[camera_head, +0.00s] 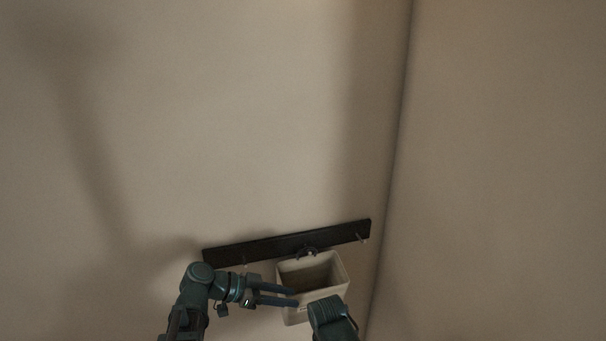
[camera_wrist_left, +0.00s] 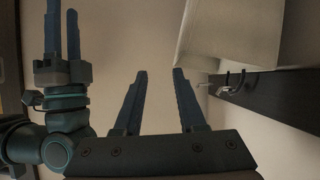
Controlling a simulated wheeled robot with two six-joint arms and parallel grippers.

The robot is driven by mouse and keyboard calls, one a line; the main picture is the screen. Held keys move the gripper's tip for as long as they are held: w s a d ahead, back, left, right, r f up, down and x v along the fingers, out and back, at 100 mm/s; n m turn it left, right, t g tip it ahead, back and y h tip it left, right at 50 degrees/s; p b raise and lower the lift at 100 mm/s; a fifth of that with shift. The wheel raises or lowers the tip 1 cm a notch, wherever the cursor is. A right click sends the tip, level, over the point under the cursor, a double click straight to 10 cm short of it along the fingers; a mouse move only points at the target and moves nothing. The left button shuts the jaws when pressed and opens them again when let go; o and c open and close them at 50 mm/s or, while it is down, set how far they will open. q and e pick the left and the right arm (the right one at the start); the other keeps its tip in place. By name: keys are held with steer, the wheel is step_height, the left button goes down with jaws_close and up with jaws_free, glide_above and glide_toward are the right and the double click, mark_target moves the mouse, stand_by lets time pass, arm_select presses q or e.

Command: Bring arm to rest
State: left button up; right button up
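My left gripper (camera_head: 276,294) comes in from the left in the head view. Its two dark blue fingers are apart, and they overlap the front left of a pale bin in that view. In the left wrist view the same gripper (camera_wrist_left: 158,72) is open with nothing between its fingers. My right arm's dark green link (camera_head: 330,318) is at the bottom, in front of the bin's lower right; its fingers do not show there. In the left wrist view my right gripper (camera_wrist_left: 63,14) is at the upper left, with a narrow gap between its fingers and nothing seen in it.
The open-topped pale bin (camera_head: 339,267) hangs at a dark wall rail (camera_head: 235,251) with metal hooks. The bin also shows in the left wrist view (camera_wrist_left: 232,30), beside the rail (camera_wrist_left: 285,102). The beige wall (camera_head: 230,120) above is bare, with a corner at right.

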arm_select(q)
steer(key=s+f+n+g+y+b, duration=0.1)
steer(key=s+f+n+y+b, duration=0.2)
steer(key=f, duration=0.6)
steer(key=s+f+n+g+y+b, duration=0.1)
steer(key=s+f+n+y+b, duration=0.2)
steer(key=f, duration=0.7)
steer(key=s+f+n+g+y+b, duration=0.1)
steer(key=s+f+n+y+b, duration=0.3)
steer(key=s+f+y+b, duration=0.3)
step_height(320, 180, down, 2)
steer(key=shift+s+a+f+g+b, duration=0.2)
steer(key=shift+s+g+b, duration=0.2)
steer(key=shift+b, duration=0.8)
arm_select(e)
step_height(320, 180, down, 17)
steer(key=shift+r, duration=0.1)
